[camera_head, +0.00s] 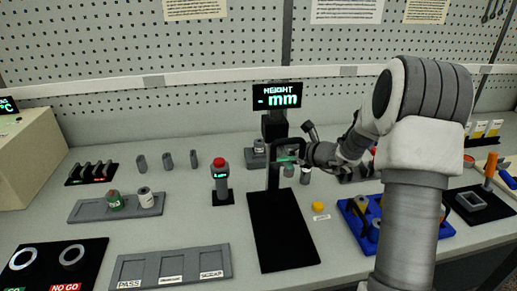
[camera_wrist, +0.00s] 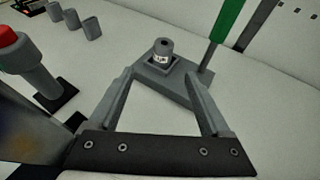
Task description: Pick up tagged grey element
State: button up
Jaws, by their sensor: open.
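A grey cylinder with a white tag (camera_wrist: 162,55) stands upright in a square grey holder (camera_wrist: 182,85) in the wrist view. It shows behind the height gauge in the head view (camera_head: 259,146). My gripper (camera_wrist: 160,78) is open and empty; the cylinder appears between and beyond its fingertips, apart from them. In the head view my gripper (camera_head: 289,158) is partly hidden by the gauge frame. Another grey cylinder with a white label (camera_head: 146,197) stands in a grey tray (camera_head: 88,210) at left, beside a green-and-red labelled one (camera_head: 115,201).
The height gauge (camera_head: 272,205) with its display stands close to my gripper. A red-topped post (camera_head: 220,182) stands left of it, with several grey pieces (camera_head: 167,160) behind. A PASS/SCRAP tray (camera_head: 170,281) is in front.

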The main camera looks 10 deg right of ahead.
aim_at(263, 145)
jog(key=x, duration=0.7)
jog(key=shift+w+r+x, duration=0.15)
jog(key=shift+r+x, duration=0.05)
jog(key=shift+x, duration=1.15)
jog(key=shift+w+r+x, duration=0.1)
jog(key=shift+r+x, duration=0.1)
jog(key=shift+x, duration=1.1)
jog(key=shift+d, duration=0.1)
grip_shut()
